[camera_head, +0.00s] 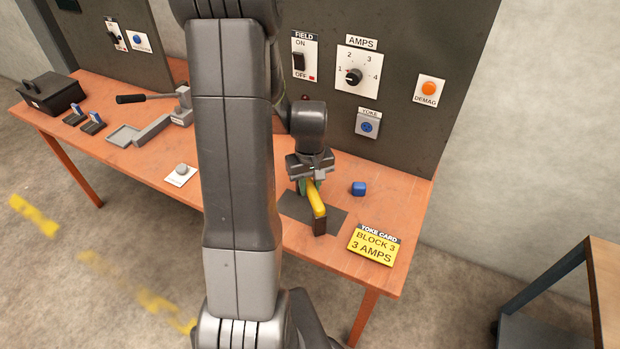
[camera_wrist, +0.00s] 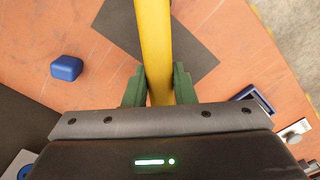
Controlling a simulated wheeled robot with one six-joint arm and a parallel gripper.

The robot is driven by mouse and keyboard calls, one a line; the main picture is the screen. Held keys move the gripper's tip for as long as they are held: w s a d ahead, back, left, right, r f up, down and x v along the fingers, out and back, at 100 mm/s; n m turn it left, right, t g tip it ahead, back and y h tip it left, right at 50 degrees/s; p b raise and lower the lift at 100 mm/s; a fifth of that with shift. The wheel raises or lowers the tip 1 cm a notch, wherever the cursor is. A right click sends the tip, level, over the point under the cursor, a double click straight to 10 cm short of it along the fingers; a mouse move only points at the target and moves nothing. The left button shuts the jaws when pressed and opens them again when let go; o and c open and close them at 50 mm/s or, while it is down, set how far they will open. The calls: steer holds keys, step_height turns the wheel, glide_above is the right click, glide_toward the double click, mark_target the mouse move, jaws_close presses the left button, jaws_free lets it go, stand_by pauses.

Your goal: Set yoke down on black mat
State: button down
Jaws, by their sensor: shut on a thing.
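The yoke (camera_head: 317,203) has a yellow bar with a dark end block pointing to the front of the table. In the wrist view its yellow bar (camera_wrist: 154,45) runs up between the green fingers. My gripper (camera_head: 308,186) is shut on the yellow bar; its fingers also show in the wrist view (camera_wrist: 159,88). The black mat (camera_head: 333,216) lies flat on the orange table, under the yoke. It also shows in the wrist view (camera_wrist: 192,50). I cannot tell whether the yoke touches the mat.
A blue block (camera_head: 358,188) lies right of the mat. A yellow yoke card (camera_head: 374,245) is at the front right. The panel behind holds the AMPS dial (camera_head: 353,76), the FIELD switch (camera_head: 299,62) and the DEMAG button (camera_head: 429,89). A black case (camera_head: 51,94) stands far left.

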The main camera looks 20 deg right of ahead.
steer(key=shift+f, duration=0.1)
steer(key=c, duration=1.2)
jaws_free()
step_height(320, 180, up, 12)
